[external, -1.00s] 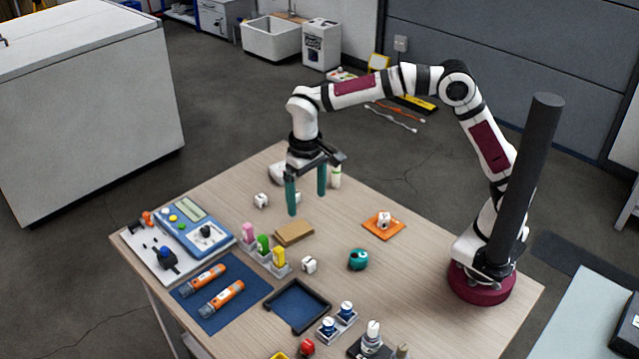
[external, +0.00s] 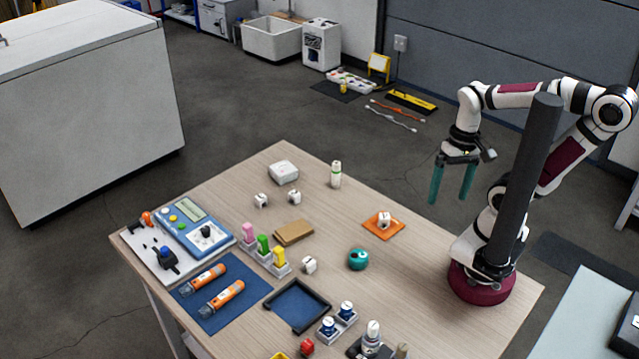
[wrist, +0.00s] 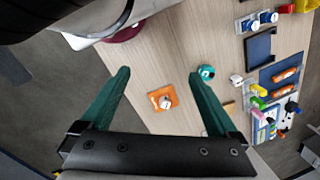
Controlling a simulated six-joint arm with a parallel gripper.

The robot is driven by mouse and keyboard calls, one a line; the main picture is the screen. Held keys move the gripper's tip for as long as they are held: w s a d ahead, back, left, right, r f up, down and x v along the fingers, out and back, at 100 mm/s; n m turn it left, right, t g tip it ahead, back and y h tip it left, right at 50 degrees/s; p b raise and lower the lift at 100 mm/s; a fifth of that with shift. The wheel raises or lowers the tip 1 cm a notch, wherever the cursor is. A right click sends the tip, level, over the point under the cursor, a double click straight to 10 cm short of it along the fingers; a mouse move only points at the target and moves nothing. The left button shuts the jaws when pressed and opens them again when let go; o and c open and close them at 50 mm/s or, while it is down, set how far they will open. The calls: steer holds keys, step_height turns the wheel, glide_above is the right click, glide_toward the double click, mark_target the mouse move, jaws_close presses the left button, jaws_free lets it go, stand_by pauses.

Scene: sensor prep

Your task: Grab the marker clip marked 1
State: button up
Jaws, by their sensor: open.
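Several small white clip-like pieces with dark marks stand on the table. One white piece (external: 384,219) is on an orange mat (external: 399,231); it also shows in the wrist view (wrist: 160,99). Two more, a left one (external: 261,200) and a right one (external: 294,196), are near the back, and another (external: 309,265) is beside the dark tray. I cannot read a number on any of them. My gripper (external: 449,198) is open and empty, held high to the right of the mat. In the wrist view its teal fingers (wrist: 158,74) are spread wide, with the mat between and below them.
A teal round object (external: 358,260) stands in front of the mat. A brown block (external: 293,232), colored holders, a dark tray (external: 297,306) and a white-green bottle (external: 336,174) stand around. A dark post (external: 530,190) rises beside my base.

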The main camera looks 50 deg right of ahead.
steer(key=c, duration=0.7)
steer(key=shift+o, duration=0.2)
